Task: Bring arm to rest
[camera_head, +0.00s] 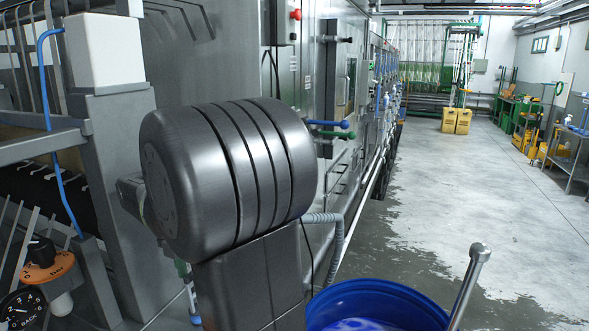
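A dark grey ribbed joint and link of my arm (230,170) fill the middle of the head view, close to the camera. My gripper is not in view, so whether it is open or shut and whether it holds anything is hidden.
A blue tub (375,300) with a metal rod (468,285) leaning at its rim stands at the bottom. Machine cabinets (335,80) line the left. A gauge (22,307) is at lower left. Wet concrete floor (470,210) is open to the right; yellow containers (456,121) stand far back.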

